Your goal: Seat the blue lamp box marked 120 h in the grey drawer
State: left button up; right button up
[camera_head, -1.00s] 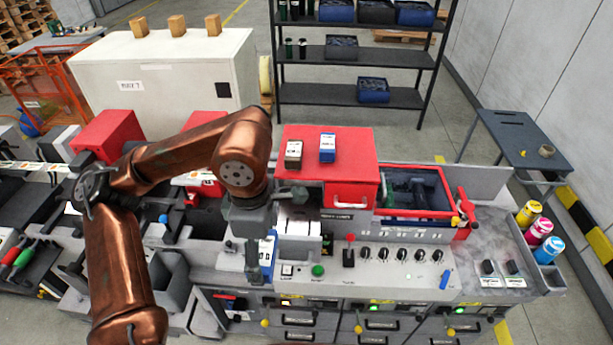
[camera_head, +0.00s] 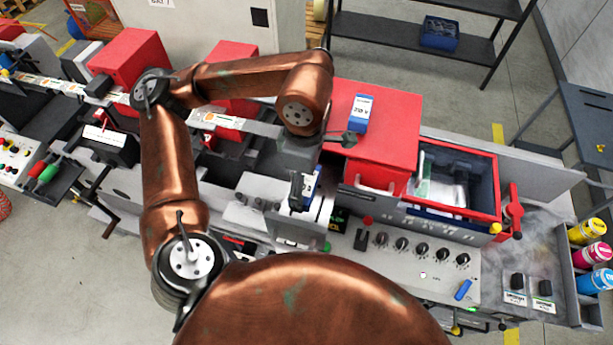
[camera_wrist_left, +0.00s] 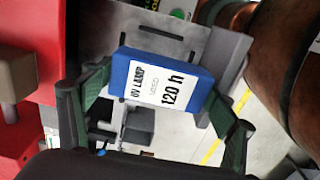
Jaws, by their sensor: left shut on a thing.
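My left gripper (camera_head: 303,190) is shut on the blue lamp box (camera_head: 312,188), held above the machine in front of the red cabinet. In the left wrist view the box (camera_wrist_left: 165,85) sits between the green-padded fingers, tilted, its white label reading "UV LAMP" and "120 h". A second blue-and-white box (camera_head: 361,112) stands on the red cabinet, apart from the gripper. I cannot pick out the grey drawer with certainty; my copper arm hides much of the machine's lower front. My right gripper is out of view.
The red cabinet (camera_head: 385,130) stands right behind the gripper. A red-rimmed bin (camera_head: 497,185) is to its right. The control panel with several black knobs (camera_head: 402,244) lies in front.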

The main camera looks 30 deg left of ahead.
pick_arm(q)
jog(key=shift+w+f+b, duration=0.3)
jog(key=shift+w+f, duration=0.4)
jog(key=shift+f, duration=0.35)
jog(key=shift+s+f+b, duration=0.2)
jog(key=shift+f+b, duration=0.2)
jog(key=shift+f, duration=0.35)
jog(key=shift+s+f, duration=0.2)
jog(key=shift+f, duration=0.15)
jog(key=f+b, duration=0.2)
jog(key=f, duration=0.1)
jog(key=shift+w+f, duration=0.15)
jog(key=shift+w, duration=0.05)
jog(key=shift+s+f+b, duration=0.15)
jog(key=shift+f+b, duration=0.15)
jog(key=shift+b, duration=0.3)
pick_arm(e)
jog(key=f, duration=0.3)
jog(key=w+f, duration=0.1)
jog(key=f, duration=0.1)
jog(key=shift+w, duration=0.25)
pick_arm(q)
jog(key=shift+f+b, duration=0.35)
jog(key=shift+b, duration=0.05)
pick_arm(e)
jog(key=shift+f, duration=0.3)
